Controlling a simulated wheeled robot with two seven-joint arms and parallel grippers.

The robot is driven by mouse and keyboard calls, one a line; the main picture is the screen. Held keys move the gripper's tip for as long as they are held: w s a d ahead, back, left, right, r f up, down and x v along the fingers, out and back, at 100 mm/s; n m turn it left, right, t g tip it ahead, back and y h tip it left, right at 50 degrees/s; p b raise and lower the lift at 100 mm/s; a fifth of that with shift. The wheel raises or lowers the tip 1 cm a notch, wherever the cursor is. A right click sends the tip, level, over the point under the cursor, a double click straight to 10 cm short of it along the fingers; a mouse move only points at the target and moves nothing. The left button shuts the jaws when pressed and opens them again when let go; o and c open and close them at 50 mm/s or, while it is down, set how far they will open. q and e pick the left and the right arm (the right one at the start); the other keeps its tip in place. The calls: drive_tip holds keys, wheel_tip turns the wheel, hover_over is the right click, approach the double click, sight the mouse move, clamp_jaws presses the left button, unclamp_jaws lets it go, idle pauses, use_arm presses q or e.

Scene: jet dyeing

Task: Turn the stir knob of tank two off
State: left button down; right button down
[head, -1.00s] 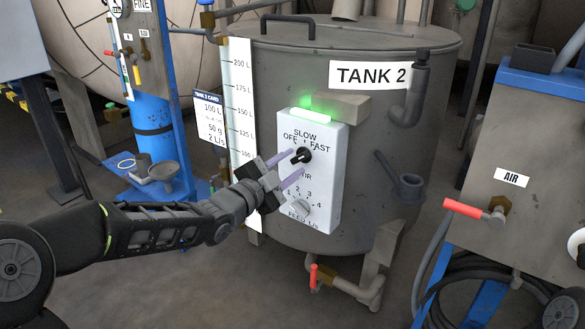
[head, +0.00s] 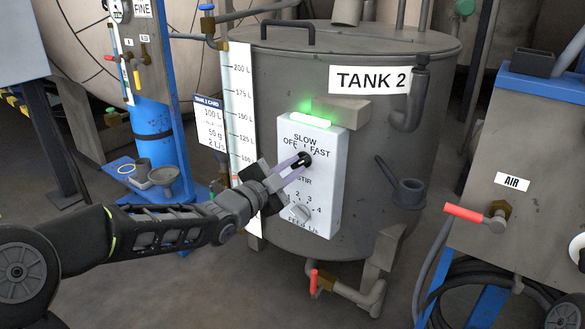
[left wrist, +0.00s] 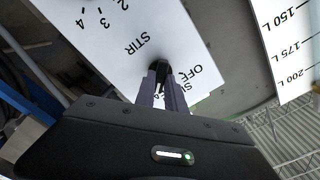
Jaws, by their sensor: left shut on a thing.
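The grey tank marked TANK 2 (head: 385,135) stands in the middle of the head view, with a white control box (head: 325,205) on its front. The black stir knob (head: 305,159) sits under the OFF, SLOW and FAST marks. My left gripper (head: 302,162) has its purple fingers shut on the stir knob. The left wrist view shows the fingers (left wrist: 162,88) closed around the black knob (left wrist: 160,68), which partly hides the dial marks. A green lamp (head: 311,119) glows on top of the box. My right gripper is out of view.
A second knob, for feed (head: 300,213), sits lower on the box. A level scale (head: 240,110) and a card (head: 210,125) are left of the box. A pipe with a red-handled valve (head: 313,280) is below. An AIR unit (head: 540,180) stands right.

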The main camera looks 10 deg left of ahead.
use_arm(q)
drive_tip(key=shift+n+p, duration=0.3)
drive_tip(key=shift+n, duration=0.1)
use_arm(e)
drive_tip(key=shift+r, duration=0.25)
use_arm(q)
drive_tip(key=shift+r+n+p, duration=0.1)
drive_tip(key=shift+n+p, duration=0.75)
drive_tip(key=shift+n, duration=0.25)
drive_tip(key=n+p, duration=0.2)
drive_tip(key=n, duration=0.1)
drive_tip(key=shift+n, duration=0.3)
drive_tip(key=n+p, duration=0.4)
drive_tip(key=n, duration=0.2)
drive_tip(key=n+p, duration=0.3)
drive_tip(key=n, duration=0.1)
drive_tip(key=shift+a+n, duration=0.1)
drive_tip(key=shift+n, duration=0.3)
drive_tip(key=shift+n+p, duration=0.55)
drive_tip(key=shift+n, duration=0.75)
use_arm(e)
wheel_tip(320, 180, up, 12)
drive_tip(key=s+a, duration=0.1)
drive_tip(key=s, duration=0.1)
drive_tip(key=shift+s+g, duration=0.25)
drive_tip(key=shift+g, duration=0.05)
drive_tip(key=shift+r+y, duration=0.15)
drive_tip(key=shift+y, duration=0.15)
